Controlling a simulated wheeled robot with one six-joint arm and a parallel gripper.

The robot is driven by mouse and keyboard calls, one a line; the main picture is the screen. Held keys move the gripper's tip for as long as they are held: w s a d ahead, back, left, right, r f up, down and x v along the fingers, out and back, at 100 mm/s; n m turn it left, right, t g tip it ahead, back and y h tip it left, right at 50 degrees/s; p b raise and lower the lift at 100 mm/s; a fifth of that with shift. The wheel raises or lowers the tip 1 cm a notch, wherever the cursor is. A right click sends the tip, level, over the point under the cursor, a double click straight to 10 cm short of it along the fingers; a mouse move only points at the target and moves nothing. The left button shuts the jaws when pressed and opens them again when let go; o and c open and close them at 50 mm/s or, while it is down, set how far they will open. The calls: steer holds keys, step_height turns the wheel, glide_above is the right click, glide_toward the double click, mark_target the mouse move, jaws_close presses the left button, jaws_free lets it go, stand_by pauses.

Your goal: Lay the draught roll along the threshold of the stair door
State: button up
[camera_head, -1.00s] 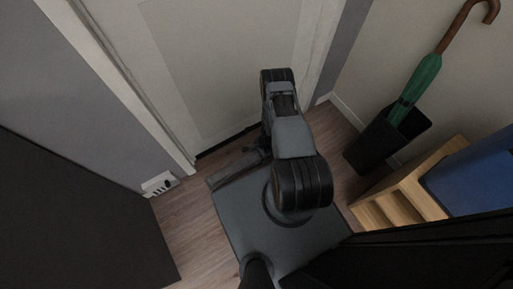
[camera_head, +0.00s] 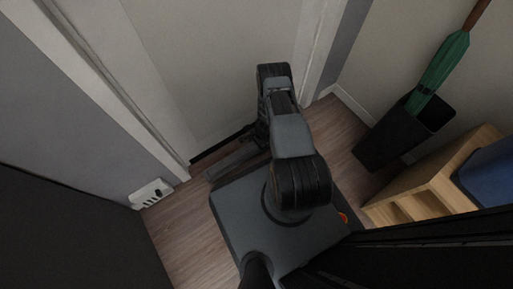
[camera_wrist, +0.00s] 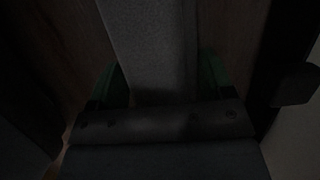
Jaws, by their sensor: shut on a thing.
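The draught roll (camera_wrist: 150,45) is a grey, fabric-like length running up the middle of the wrist view. My gripper (camera_wrist: 165,82) is shut on it, with a green fingertip on each side. In the head view the roll (camera_head: 232,160) shows as a dark grey bar at an angle to my base, low by the floor and close to the threshold. The arm hides its right part and the gripper there. The stair door (camera_head: 215,50) is pale and shut. Its threshold (camera_head: 210,154) is a dark strip along the door's foot, partly hidden by my arm.
A black umbrella stand (camera_head: 400,135) with a green umbrella (camera_head: 442,70) stands right of the door. A wooden shelf unit (camera_head: 435,190) with a blue thing (camera_head: 490,175) is at the right. A white socket box (camera_head: 151,193) sits at the left wall. Bare floor (camera_head: 185,225) lies left of my base.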

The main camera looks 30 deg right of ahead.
steer(key=shift+f+b, duration=0.5)
steer(key=shift+f, duration=0.7)
steer(key=shift+s+a+f, duration=0.1)
steer(key=shift+f, duration=0.05)
steer(key=o, duration=1.4)
steer(key=p+v, duration=0.5)
steer(key=v, duration=0.7)
